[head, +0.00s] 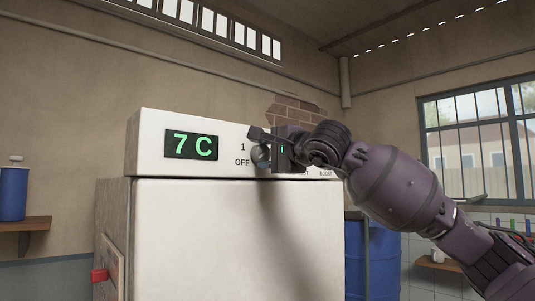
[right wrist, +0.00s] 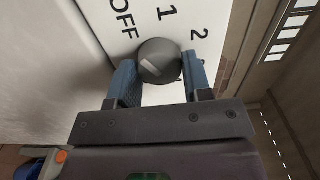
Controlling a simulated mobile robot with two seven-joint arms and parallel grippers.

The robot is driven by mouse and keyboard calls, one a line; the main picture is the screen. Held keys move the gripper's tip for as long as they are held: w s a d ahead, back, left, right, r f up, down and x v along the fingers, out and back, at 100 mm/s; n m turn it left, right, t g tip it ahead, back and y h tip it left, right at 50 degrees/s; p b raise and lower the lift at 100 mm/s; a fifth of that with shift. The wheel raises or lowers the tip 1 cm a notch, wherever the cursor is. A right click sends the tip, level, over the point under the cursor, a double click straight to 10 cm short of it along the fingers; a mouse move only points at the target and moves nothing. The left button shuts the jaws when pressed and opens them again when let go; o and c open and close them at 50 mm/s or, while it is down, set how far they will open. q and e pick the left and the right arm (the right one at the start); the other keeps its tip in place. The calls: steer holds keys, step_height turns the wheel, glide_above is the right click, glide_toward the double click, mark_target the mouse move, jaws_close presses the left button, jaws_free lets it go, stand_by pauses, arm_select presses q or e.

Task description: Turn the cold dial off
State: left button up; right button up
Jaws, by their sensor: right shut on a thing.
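The dial (head: 261,158) is a round grey knob on the white front panel of a large box-like unit, right of the labels 1 and OFF. In the right wrist view the dial (right wrist: 160,60) sits between two blue finger pads, with a pale mark on its face; OFF, 1 and 2 are printed around it. My right gripper (head: 262,146) reaches in from the right and is shut on the dial, hiding the panel to its right. It also shows in the right wrist view (right wrist: 161,75). My left gripper is not in view.
A green display (head: 192,145) on the panel reads 7 C. A red part (head: 99,275) sticks out at the unit's lower left side. A blue barrel (head: 382,262) stands right of the unit. A blue container (head: 13,190) stands on a shelf at the far left.

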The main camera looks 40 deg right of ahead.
stand_by(0.4)
steer(key=o, duration=0.9)
steer(key=shift+s, duration=0.1)
steer(key=shift+s+d+p, duration=0.2)
steer(key=shift+s, duration=2.5)
steer(key=shift+s+d+p, duration=0.15)
steer(key=shift+s+d, duration=0.05)
steer(key=shift+s, duration=2.45)
